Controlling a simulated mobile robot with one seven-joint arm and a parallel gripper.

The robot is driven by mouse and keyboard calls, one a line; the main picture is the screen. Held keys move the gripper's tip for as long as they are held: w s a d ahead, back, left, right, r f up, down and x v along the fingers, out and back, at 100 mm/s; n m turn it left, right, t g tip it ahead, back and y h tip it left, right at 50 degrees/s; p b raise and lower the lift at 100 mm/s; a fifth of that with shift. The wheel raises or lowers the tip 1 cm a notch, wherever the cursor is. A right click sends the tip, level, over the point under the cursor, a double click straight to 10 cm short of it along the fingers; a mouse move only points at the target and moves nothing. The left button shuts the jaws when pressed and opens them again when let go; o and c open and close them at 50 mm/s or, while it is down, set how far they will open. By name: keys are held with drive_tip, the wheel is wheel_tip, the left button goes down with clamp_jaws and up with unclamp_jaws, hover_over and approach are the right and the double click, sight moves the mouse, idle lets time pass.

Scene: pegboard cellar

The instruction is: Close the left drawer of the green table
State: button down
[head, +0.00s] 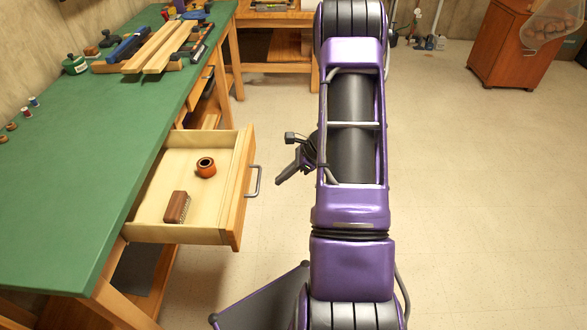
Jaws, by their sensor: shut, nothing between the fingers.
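The green table (85,150) runs along the left of the head view. Its drawer (243,190) is pulled well out toward the right, with a grey bar handle (255,181) on its wooden front. Inside lie a small orange-brown pot (206,167) and a brown brush-like block (177,207). My gripper (287,160) is to the right of the drawer front, apart from the handle. Its dark fingers are shut and hold nothing. My purple arm hides part of the gripper.
Wooden boards (160,47), a green jar (75,64) and several small items stand on the tabletop. A wooden bench (275,20) is at the back. A reddish-brown cabinet (510,45) stands at the far right. The tiled floor on the right is clear.

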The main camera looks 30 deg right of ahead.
drive_tip(key=w+a, duration=0.1)
drive_tip(key=w+a+f, duration=0.1)
drive_tip(key=a, duration=0.1)
drive_tip(key=shift+w+a, duration=0.2)
drive_tip(key=shift+a, duration=0.05)
drive_tip(key=shift+a, duration=0.1)
drive_tip(key=w+a, duration=0.5)
drive_tip(key=a, duration=0.3)
drive_tip(key=w+a, duration=0.6)
drive_tip(key=a, duration=0.3)
drive_tip(key=w+a, duration=0.6)
drive_tip(key=a, duration=0.2)
drive_tip(key=shift+w+a, duration=0.15)
drive_tip(key=shift+a, duration=0.2)
